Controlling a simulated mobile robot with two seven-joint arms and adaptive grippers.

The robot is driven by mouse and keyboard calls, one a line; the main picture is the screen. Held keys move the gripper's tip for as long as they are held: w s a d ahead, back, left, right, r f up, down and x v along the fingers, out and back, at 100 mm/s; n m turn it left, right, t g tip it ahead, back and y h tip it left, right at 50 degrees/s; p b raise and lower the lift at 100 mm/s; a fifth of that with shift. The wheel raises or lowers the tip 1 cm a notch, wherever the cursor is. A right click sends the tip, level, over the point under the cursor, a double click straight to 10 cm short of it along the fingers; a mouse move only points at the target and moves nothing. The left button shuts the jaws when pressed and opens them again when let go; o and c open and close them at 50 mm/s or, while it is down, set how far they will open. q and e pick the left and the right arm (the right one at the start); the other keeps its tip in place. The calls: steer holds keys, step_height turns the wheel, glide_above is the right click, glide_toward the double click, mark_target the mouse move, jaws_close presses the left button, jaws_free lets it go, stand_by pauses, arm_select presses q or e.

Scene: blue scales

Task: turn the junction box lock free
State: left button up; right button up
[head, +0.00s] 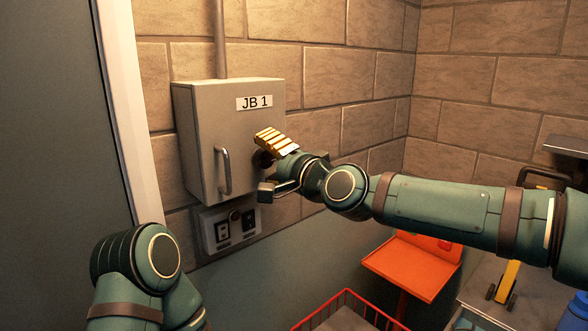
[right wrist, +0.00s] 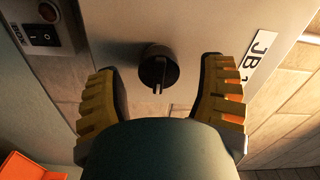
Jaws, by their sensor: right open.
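The grey junction box (head: 200,125), labelled JB 1, hangs on the block wall with its door closed and a bar handle (head: 224,170) on the door's left part. Its lock, a dark round knob (right wrist: 158,66) with a raised bar, shows in the right wrist view; the bar points down in that picture. In the head view the knob (head: 262,158) is partly hidden by my right gripper. My right gripper (head: 272,168) is open in front of the box. Its yellow-ribbed fingers stand either side of the knob, with a gap on both sides. My left gripper is out of view.
A switch box (head: 230,229) sits on the wall below the junction box, and a conduit (head: 219,40) runs up above it. An orange tray (head: 411,264) and a red wire basket (head: 348,312) stand below my right arm. A door frame (head: 130,110) borders the left.

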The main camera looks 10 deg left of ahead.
steer(key=v, duration=1)
steer(key=shift+s+d, duration=0.2)
steer(key=shift+s, duration=0.05)
steer(key=d+f+g+h, duration=0.2)
steer(key=f+h, duration=0.1)
steer(key=f, duration=1.4)
steer(key=d+f+g+h, duration=0.2)
steer(key=d+f, duration=0.1)
steer(key=f, duration=1.4)
steer(key=s+d+f+n+g+h, duration=0.1)
steer(key=s+d+f+g+h, duration=0.1)
steer(key=s+d+f, duration=0.4)
steer(key=s+d+f+n+g+h, duration=0.2)
steer(key=s+d+f, duration=0.4)
steer(key=s+f, duration=0.5)
step_height(320, 180, down, 7)
steer(key=shift+s+r+g+h, duration=0.2)
steer(key=shift+r+g+h, duration=0.05)
steer(key=shift+g+h, duration=0.4)
